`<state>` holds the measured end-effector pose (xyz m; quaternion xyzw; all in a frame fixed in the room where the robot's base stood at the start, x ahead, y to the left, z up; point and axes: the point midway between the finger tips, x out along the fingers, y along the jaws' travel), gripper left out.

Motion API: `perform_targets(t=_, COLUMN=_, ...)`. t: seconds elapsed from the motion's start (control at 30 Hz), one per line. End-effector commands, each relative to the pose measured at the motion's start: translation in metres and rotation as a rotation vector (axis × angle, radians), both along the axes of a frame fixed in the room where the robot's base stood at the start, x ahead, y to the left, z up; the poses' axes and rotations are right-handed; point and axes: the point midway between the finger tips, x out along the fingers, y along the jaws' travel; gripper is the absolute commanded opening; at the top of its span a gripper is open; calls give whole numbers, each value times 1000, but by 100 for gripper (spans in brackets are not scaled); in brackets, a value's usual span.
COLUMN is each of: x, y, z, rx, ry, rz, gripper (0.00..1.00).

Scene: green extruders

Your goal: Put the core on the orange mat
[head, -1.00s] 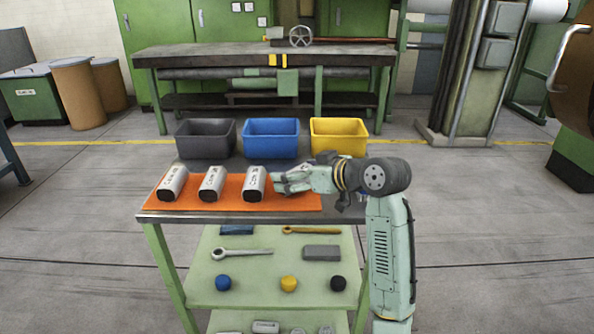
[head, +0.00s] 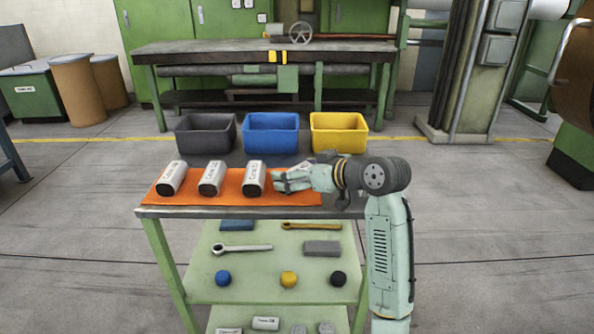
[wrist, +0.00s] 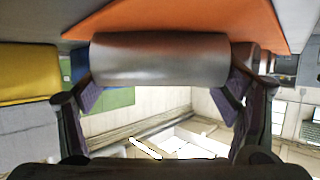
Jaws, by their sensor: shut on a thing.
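The orange mat (head: 231,200) lies on the top of the green-legged cart. Three silver cores with dark ends lie side by side on it: a left core (head: 171,178), a middle core (head: 211,178) and a right core (head: 254,178). My gripper (head: 285,181) is over the mat's right part, just right of the right core. In the wrist view my gripper (wrist: 163,92) is shut on a grey metallic core (wrist: 160,59), held crosswise between the fingers. The orange mat (wrist: 190,18) shows close beyond it. In the head view my fingers mostly hide this held core, and I cannot tell whether it touches the mat.
A black bin (head: 206,134), a blue bin (head: 271,134) and a yellow bin (head: 339,134) stand behind the mat. The lower shelf (head: 255,262) holds a wrench, balls and blocks. Little room shows between my gripper and the right core.

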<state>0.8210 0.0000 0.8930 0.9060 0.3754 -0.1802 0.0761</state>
Motion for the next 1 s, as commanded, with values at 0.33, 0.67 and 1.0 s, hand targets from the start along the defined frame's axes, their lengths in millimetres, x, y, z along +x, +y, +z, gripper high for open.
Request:
perform_targets(t=0.33, x=0, y=0, z=0, rx=0, ry=-1, rz=0, gripper=100)
perform_targets(t=0.67, x=-2, y=-2, z=0, rx=-1, ry=1, rz=0, gripper=100)
perform_targets(t=1.0, x=-40, y=-41, z=24, rx=0, ry=-3, rz=-2, gripper=100)
